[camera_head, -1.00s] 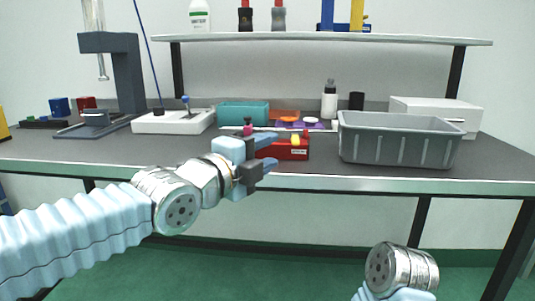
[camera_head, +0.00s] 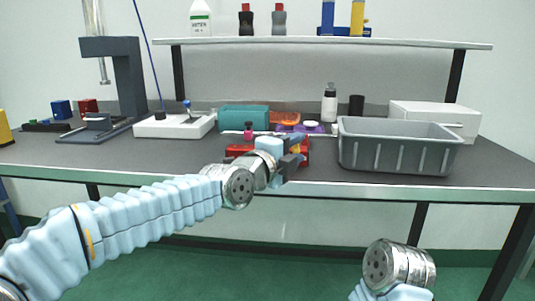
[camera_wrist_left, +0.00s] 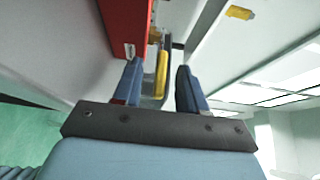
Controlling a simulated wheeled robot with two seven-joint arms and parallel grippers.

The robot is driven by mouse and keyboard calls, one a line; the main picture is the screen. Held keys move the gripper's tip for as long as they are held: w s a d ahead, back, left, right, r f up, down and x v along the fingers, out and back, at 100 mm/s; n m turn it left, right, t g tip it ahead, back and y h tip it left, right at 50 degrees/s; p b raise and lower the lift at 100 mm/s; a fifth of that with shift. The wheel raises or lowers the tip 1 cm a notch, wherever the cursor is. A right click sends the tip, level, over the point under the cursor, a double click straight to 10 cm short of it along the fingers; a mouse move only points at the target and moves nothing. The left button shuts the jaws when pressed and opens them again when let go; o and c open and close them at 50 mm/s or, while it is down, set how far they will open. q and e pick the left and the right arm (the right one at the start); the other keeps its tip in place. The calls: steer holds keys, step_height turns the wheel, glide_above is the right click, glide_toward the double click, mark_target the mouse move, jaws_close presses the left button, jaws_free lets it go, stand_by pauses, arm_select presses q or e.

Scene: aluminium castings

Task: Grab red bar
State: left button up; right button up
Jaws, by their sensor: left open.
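A long red block (camera_head: 238,150), the red thing that best fits the red bar, lies near the front edge of the grey table. My left gripper (camera_head: 290,158) is in front of its right part and hides some of it. In the left wrist view, my left gripper (camera_wrist_left: 160,85) is open, with blue fingers apart. A red face (camera_wrist_left: 124,30) shows beyond the left finger. A yellow piece (camera_wrist_left: 162,72) shows in the gap between the fingers. I cannot tell whether anything is touched. Only my right wrist shows at the lower right; its gripper is out of view.
A grey bin (camera_head: 398,150) stands right of the red block. A teal box (camera_head: 244,118), an orange tray (camera_head: 284,118) and a white instrument (camera_head: 174,124) are behind. A shelf (camera_head: 330,41) runs above. The table's front edge (camera_head: 400,189) is close to my left arm.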

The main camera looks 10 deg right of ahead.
arm_select(q)
steer(key=shift+c, duration=0.4)
jaws_close()
steer(key=shift+r, duration=0.1)
